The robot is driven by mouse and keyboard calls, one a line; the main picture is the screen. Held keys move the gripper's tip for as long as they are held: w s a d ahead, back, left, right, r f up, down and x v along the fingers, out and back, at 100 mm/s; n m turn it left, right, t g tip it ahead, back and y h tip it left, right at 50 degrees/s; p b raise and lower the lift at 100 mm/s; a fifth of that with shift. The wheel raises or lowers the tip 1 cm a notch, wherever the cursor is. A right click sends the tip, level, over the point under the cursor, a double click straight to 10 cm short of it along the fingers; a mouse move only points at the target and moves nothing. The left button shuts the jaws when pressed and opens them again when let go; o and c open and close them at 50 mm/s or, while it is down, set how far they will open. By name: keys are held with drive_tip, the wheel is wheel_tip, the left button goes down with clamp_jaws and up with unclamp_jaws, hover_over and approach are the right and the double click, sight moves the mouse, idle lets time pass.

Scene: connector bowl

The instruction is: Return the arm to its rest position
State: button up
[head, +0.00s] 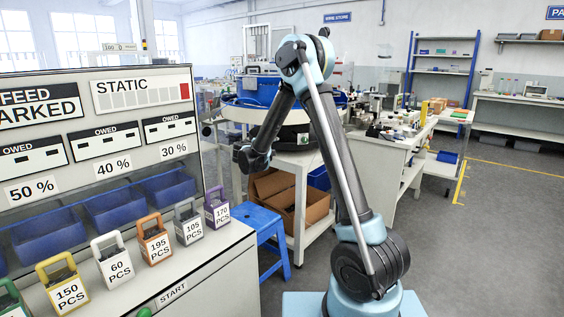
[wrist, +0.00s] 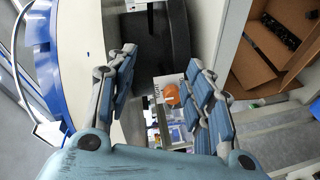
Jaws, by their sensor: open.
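My arm stands in the middle of the head view, bent at a high elbow, with its forearm sloping down to the left. Its dark wrist end hangs in front of the white bench with the blue bowl (head: 257,91); the fingers cannot be made out there. In the wrist view my gripper (wrist: 160,85) has its two blue-padded fingers wide apart. Nothing is held between them. A small orange thing (wrist: 171,95) shows beyond the fingers, too small to identify.
A white counter at the left carries several labelled carriers, such as the purple one (head: 217,209) and the orange one (head: 154,240). A blue stool (head: 262,225) and open cardboard box (head: 290,198) are below the wrist. The floor at the right is clear.

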drive_tip(key=s+d+r+m+g, duration=0.2)
drive_tip(key=s+d, duration=0.3)
drive_tip(key=d, duration=0.4)
drive_tip(key=s+d+r+m+g, duration=0.1)
drive_tip(key=s+d+r+g, duration=0.15)
drive_tip(key=s+d, duration=0.45)
drive_tip(key=s+d+f+m+g, duration=0.2)
drive_tip(key=s+d+g, duration=0.2)
drive_tip(key=s+d, duration=0.75)
drive_tip(key=s+f+m+g+y, duration=0.1)
drive_tip(key=s+f, duration=0.3)
drive_tip(key=s, duration=0.6)
drive_tip(key=s+f+m+g+y, duration=0.1)
drive_tip(key=s+f+g+y, duration=0.1)
drive_tip(key=s, duration=0.9)
drive_tip(key=s+f+m+g+y, duration=0.1)
drive_tip(key=s+f+m+y, duration=0.1)
drive_tip(key=s+f, duration=0.4)
drive_tip(key=s+y, duration=0.1)
drive_tip(key=s, duration=0.3)
drive_tip(key=shift+s+a, duration=0.15)
drive_tip(key=shift+s, duration=0.2)
drive_tip(key=shift+s+a+f+y, duration=0.1)
drive_tip(key=shift+s+f+y, duration=0.1)
drive_tip(key=shift+y, duration=0.1)
drive_tip(key=c, duration=0.3)
drive_tip(key=shift+a, duration=0.1)
